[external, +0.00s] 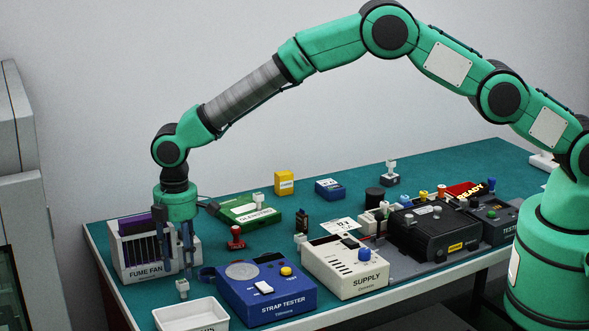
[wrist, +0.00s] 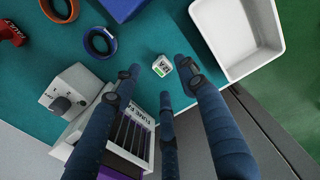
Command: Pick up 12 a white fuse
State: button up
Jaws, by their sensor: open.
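A small white fuse (external: 183,289) stands on the teal bench at its front left, just below my gripper (external: 182,266). I cannot tell whether the fingertips reach down beside the fuse. Other small white pieces stand on the green box (external: 236,214) and on a dark block (external: 391,180) further back.
A white tray (external: 176,318) is close in front of the fuse. The FUME FAN rack (external: 133,266) is close to the left. The blue STRAP TESTER (external: 250,300) and cream SUPPLY box (external: 345,282) stand to the right. Blue and orange rings (wrist: 99,42) lie near the fuse.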

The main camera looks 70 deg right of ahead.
aim_at(184, 281)
jog(key=shift+f, duration=0.9)
jog(key=shift+f, duration=0.15)
jog(key=shift+a+f, duration=0.1)
jog(key=shift+f, duration=2.35)
grip_shut()
